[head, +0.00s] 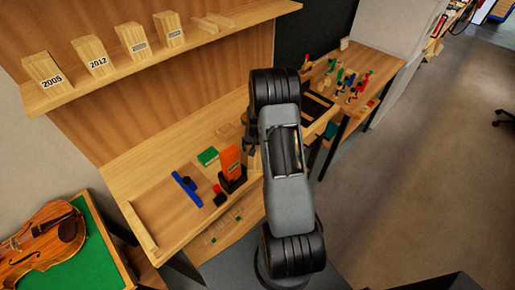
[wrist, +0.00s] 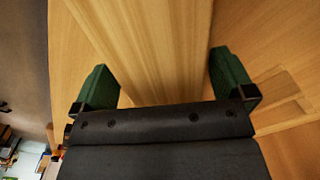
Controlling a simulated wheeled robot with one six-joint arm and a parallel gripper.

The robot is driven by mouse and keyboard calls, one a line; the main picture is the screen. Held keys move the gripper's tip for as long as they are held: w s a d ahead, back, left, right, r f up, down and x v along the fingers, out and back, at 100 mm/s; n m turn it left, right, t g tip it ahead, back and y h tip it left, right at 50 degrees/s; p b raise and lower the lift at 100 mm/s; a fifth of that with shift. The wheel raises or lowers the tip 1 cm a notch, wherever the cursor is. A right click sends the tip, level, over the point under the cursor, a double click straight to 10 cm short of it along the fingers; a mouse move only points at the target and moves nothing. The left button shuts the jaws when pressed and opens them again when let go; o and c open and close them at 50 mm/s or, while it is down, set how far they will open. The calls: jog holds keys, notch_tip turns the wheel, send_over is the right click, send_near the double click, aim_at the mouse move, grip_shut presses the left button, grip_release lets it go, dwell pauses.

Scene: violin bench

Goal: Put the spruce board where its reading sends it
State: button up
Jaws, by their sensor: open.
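A pale wooden board, likely the spruce board (wrist: 150,45), fills the middle of the wrist view between my two green fingers. My gripper (wrist: 163,85) is open, with one finger on each side of the board. I cannot tell whether either finger touches it. In the head view my gripper (head: 250,135) is low over the bench, mostly hidden by my arm. A bit of pale wood (head: 254,158) shows beside it. An orange device (head: 230,160) stands upright in a dark holder to its left. Its reading is too small to make out.
A shelf (head: 120,70) above the bench holds several upright wood blocks, two labelled 2005 and 2012, and flat pieces. A blue tool (head: 185,188) and a green block (head: 207,156) lie on the bench. A violin (head: 45,240) lies at lower left. Small coloured tools stand at right.

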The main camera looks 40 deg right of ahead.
jog(key=shift+c, duration=0.5)
jog(key=c, duration=0.8)
jog(key=shift+r, duration=0.15)
jog(key=shift+r+b, duration=0.55)
jog(key=shift+r, duration=0.05)
jog(key=s+r, duration=0.1)
jog(key=r, duration=0.1)
jog(key=s+a+r+b, duration=0.1)
jog(key=s+r, duration=0.1)
jog(key=r, duration=0.1)
jog(key=s+a+r+b, duration=0.1)
jog(key=r, duration=0.1)
jog(key=shift+s+r, duration=0.2)
jog(key=shift+s, duration=0.05)
jog(key=shift+s+a+r+b, duration=0.35)
jog(key=shift+s+a+r, duration=0.3)
jog(key=shift+s, duration=0.8)
jog(key=shift+s+a+r+b, duration=0.3)
jog(key=shift+s+a+r, duration=0.3)
jog(key=shift+s, duration=0.8)
jog(key=shift+s+a+r+b, duration=0.4)
jog(key=shift+s+r, duration=0.4)
jog(key=shift+s, duration=0.65)
